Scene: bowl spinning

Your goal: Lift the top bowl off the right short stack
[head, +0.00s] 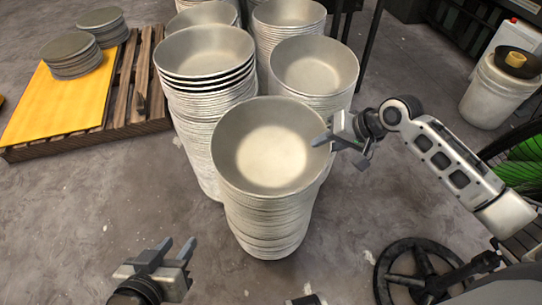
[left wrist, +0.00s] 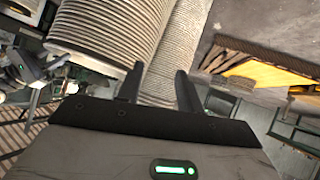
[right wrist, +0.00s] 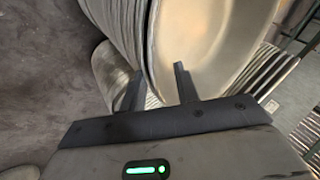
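The nearest stack of pale metal bowls (head: 268,225) stands in the middle of the head view, with its top bowl (head: 270,150) facing up and empty. My right gripper (head: 322,140) is at the right rim of this top bowl, with its fingers apart. In the right wrist view, the bowl's rim (right wrist: 152,45) runs down between the two fingertips (right wrist: 157,80); I cannot tell whether they touch it. My left gripper (head: 178,247) is open and empty, low in front and left of the stack. The left wrist view shows its spread fingers (left wrist: 157,80) before ribbed bowl stacks (left wrist: 105,30).
A taller stack (head: 200,110) stands behind left, another stack (head: 315,70) behind right, with more beyond. A wooden pallet (head: 140,90) with a yellow sheet and dark discs lies at left. A white bucket (head: 490,95) is at right.

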